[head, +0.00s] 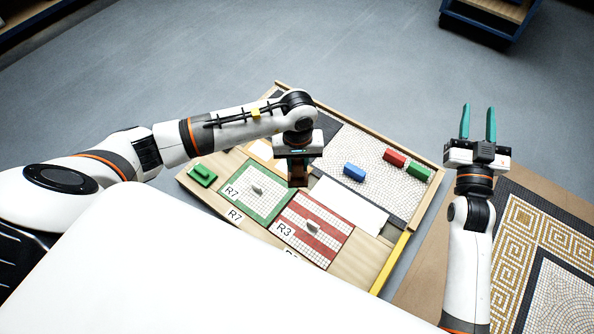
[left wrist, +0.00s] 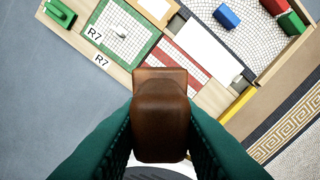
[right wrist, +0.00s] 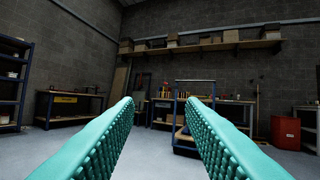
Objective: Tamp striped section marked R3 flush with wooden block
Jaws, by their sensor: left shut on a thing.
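The striped red and white section (head: 312,229) marked R3 lies on the wooden board, with a small grey lump on it. In the left wrist view its red stripes (left wrist: 190,62) show in part behind the block. My left gripper (head: 298,176) is above the board, near the upper edge of the striped section. It is shut on the brown wooden block (left wrist: 160,115), which is between its green fingers and hides part of the board. My right gripper (head: 478,124) is raised to the right of the board, its teal fingers apart. The right wrist view shows nothing between them.
A green-bordered section (head: 257,191) marked R7 lies beside the striped one. A blue block (head: 354,172), a red block (head: 394,158) and a green block (head: 418,171) sit on the pale mosaic area. A green piece (head: 202,175) lies at the board's left. A patterned mosaic floor panel (head: 510,235) is at right.

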